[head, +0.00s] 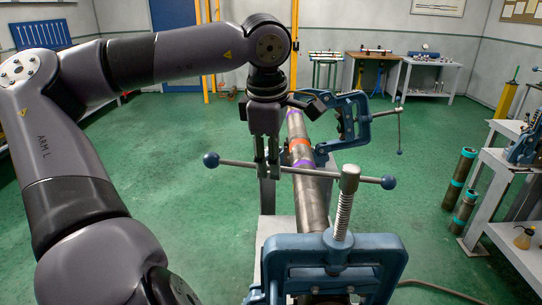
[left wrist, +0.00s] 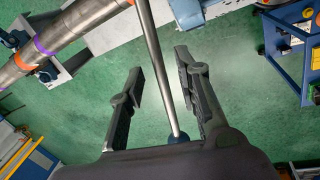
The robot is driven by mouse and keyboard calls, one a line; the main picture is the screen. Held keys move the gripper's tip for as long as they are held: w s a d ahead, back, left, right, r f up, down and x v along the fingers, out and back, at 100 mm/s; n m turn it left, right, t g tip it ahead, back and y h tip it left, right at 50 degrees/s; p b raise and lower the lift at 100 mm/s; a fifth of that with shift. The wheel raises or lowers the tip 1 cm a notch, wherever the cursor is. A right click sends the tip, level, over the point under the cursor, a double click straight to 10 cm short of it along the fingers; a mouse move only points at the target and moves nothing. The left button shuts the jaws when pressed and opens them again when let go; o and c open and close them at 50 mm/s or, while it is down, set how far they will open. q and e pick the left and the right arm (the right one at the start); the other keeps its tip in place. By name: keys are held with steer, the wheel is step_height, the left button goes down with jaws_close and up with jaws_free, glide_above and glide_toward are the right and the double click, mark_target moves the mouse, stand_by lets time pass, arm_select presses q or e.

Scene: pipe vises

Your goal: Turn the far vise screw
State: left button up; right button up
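The far vise (head: 352,118) is blue and stands at the far part of the pipe (head: 303,155). Its frame leans to the right, and its thin handle bar (head: 400,130) is at the right side. The near vise (head: 330,262) is blue, with an upright threaded screw (head: 344,212) and a long ball-ended handle bar (head: 315,172). My left gripper (head: 268,172) points down at the left half of the near vise's bar. In the left wrist view its fingers (left wrist: 158,75) are apart, with the bar (left wrist: 160,60) running between them in the picture. My right gripper is not seen.
Metal pipes (head: 459,180) stand on the floor at the right, beside a grey workbench (head: 500,205). More benches (head: 428,78) are along the back wall. The green floor left of the pipe is clear. A cable lies at the lower right.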

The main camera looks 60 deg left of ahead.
arm_select(q)
steer(key=shift+c, duration=0.3)
jaws_close()
stand_by(0.6)
